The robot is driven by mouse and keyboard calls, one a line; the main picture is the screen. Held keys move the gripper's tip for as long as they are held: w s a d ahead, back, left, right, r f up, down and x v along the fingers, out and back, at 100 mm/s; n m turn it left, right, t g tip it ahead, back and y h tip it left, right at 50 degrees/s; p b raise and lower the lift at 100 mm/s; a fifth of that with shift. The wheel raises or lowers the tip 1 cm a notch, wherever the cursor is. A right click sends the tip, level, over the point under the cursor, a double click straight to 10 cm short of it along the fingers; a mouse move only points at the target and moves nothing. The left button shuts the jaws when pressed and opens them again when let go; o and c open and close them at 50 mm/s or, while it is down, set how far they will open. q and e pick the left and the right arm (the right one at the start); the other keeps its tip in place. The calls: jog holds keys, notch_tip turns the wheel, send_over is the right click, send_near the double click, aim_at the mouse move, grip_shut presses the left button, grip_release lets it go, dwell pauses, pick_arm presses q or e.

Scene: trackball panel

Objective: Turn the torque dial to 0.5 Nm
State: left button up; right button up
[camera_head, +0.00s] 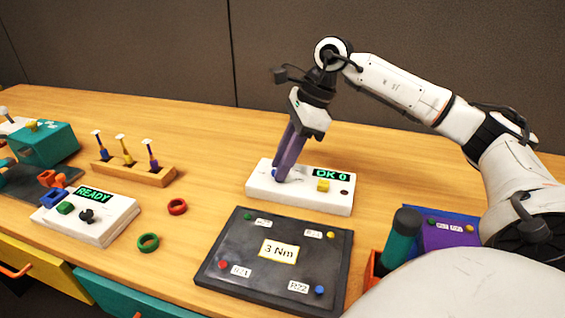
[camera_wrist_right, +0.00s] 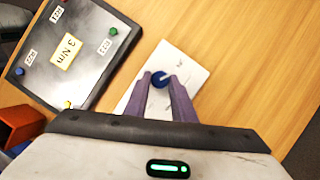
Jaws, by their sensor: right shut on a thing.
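A white box (camera_head: 318,200) stands on the table behind the dark plate, with a green display reading "OK 0", a yellow button (camera_head: 323,186) and a small dark red button. A blue dial (camera_head: 275,174) is at its left end. My right gripper (camera_head: 280,178) reaches down to the dial, its purple fingers shut on it and partly hiding it. In the right wrist view the blue dial (camera_wrist_right: 160,79) with a pale pointer mark sits between the fingertips (camera_wrist_right: 160,82). The dial's scale cannot be read. My left gripper is not in view.
A dark plate (camera_head: 227,276) labelled "3 Nm" lies in front of the white box. A white box (camera_head: 108,226) reading "READY" stands at left, near a red ring (camera_head: 177,206) and a green ring (camera_head: 148,242). A wooden rack (camera_head: 140,176) holds several drivers. The table behind is clear.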

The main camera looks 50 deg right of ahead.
jog(key=shift+s+a+m+t+h, duration=0.1)
jog(key=shift+m+t+h, duration=0.2)
jog(key=shift+m, duration=0.75)
jog(key=shift+a+m+t+h, duration=0.1)
jog(key=shift+m+t+h, duration=0.15)
jog(key=shift+m, duration=0.8)
jog(key=o, duration=1.1)
jog(key=shift+c, duration=0.2)
jog(key=shift+r, duration=0.1)
jog(key=v, duration=1)
jog(key=shift+p, duration=0.45)
jog(key=shift+s, duration=0.1)
